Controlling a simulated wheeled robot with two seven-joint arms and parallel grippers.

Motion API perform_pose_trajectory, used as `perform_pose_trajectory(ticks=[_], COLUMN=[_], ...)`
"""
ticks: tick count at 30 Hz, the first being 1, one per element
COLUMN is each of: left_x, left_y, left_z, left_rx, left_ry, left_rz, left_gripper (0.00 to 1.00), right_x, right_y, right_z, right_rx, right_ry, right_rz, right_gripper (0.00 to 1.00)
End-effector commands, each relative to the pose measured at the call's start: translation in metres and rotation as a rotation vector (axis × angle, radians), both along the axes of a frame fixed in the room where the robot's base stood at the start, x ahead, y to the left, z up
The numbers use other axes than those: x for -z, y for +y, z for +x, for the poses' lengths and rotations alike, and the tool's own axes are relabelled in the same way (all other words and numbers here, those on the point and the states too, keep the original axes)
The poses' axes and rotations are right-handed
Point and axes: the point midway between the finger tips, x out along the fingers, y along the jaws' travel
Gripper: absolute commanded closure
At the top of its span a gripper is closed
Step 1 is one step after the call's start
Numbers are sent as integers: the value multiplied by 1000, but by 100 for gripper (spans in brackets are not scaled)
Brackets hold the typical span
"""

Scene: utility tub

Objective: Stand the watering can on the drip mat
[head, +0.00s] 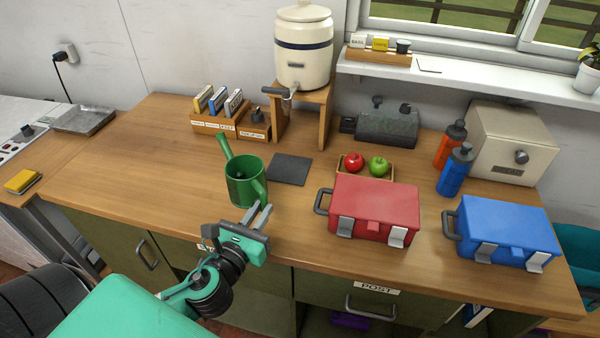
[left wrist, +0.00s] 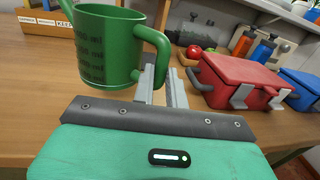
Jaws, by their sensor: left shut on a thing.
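The green watering can (head: 241,183) is upright at the left-middle of the wooden counter, its spout toward the back left. My left gripper (head: 258,211) comes from the front and is shut on the can's handle. In the left wrist view the can (left wrist: 103,45) fills the upper left, its handle between the fingertips (left wrist: 160,72). I cannot tell whether its base touches the counter. The drip mat (head: 289,169), a dark grey square, lies flat and bare just right of and behind the can. My right gripper is not in view.
A red toolbox (head: 375,205) and a blue one (head: 508,228) stand to the right. A fruit tray (head: 378,177) sits behind the red one. A dispenser (head: 303,48) on a wooden stand (head: 326,120) is behind the mat.

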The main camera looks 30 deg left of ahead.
Motion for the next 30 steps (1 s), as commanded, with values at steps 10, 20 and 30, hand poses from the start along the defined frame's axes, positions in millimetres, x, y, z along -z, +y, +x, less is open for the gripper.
perform_pose_trajectory(ticks=[10, 20, 30], left_x=[6, 5, 6], left_y=[-7, -5, -4], left_z=[10, 72, 143], left_rx=[47, 45, 45], left_ry=[-7, -7, -5], left_rz=[1, 1, 0], left_gripper=[100, 100, 100], right_x=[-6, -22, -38], right_y=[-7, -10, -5], right_z=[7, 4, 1], right_rx=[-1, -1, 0], right_ry=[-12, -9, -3], right_rz=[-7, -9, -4], right_gripper=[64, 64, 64])
